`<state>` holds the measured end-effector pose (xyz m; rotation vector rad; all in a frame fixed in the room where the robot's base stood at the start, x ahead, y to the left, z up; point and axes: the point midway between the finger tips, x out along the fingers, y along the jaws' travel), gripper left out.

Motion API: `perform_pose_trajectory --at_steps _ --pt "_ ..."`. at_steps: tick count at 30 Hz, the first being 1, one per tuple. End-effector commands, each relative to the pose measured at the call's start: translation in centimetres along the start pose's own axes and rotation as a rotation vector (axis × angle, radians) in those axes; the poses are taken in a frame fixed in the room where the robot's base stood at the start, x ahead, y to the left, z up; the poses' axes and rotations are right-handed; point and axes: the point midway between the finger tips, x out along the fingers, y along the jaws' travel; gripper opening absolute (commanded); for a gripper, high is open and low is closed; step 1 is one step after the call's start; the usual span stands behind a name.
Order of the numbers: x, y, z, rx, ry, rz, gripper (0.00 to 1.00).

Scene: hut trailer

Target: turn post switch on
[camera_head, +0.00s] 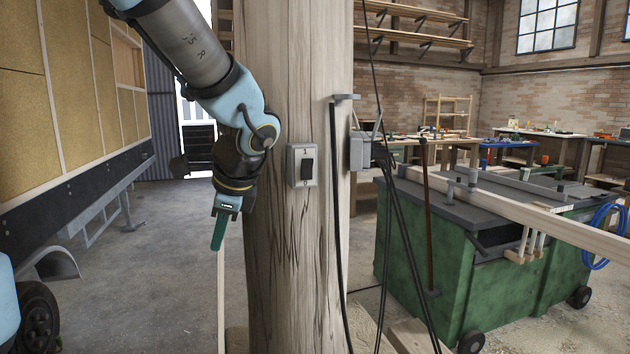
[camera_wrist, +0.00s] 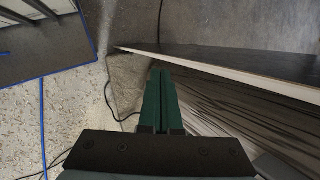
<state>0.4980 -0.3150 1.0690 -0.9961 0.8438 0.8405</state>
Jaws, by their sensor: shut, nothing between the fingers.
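The post switch (camera_head: 302,166) is a black rocker in a grey plate on the front of a thick wooden post (camera_head: 290,250). I cannot tell from its look whether it is on or off. My gripper (camera_head: 217,246) hangs to the left of the post, lower than the switch and apart from it, with its green fingers pointing down. In the wrist view the green fingers (camera_wrist: 162,80) are together, with nothing between them. The switch does not show in the wrist view.
A grey box (camera_head: 360,150) with hanging black cables sits on the post's right side. A green wheeled workbench (camera_head: 440,240) with a long wooden beam stands to the right. A panelled trailer wall (camera_head: 70,100) stands at the left. Concrete floor lies open between wall and post.

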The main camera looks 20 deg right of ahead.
Motion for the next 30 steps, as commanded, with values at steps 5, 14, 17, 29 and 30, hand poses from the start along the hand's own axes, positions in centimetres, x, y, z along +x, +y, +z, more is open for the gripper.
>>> perform_pose_trajectory --at_steps 5,14,17,29,30 --pt "-2.3 -2.0 -4.6 0.376 -0.070 -0.169 0.00" --pt "-9.7 -4.4 -11.8 0.895 -0.267 -0.475 0.00" --pt "-12.6 -4.5 -13.7 1.016 -0.340 -0.567 0.00" --pt "-18.3 -4.4 -16.5 1.187 -0.487 -0.723 0.00" --pt "-18.3 -4.4 -16.5 1.188 -0.488 -0.723 0.00"
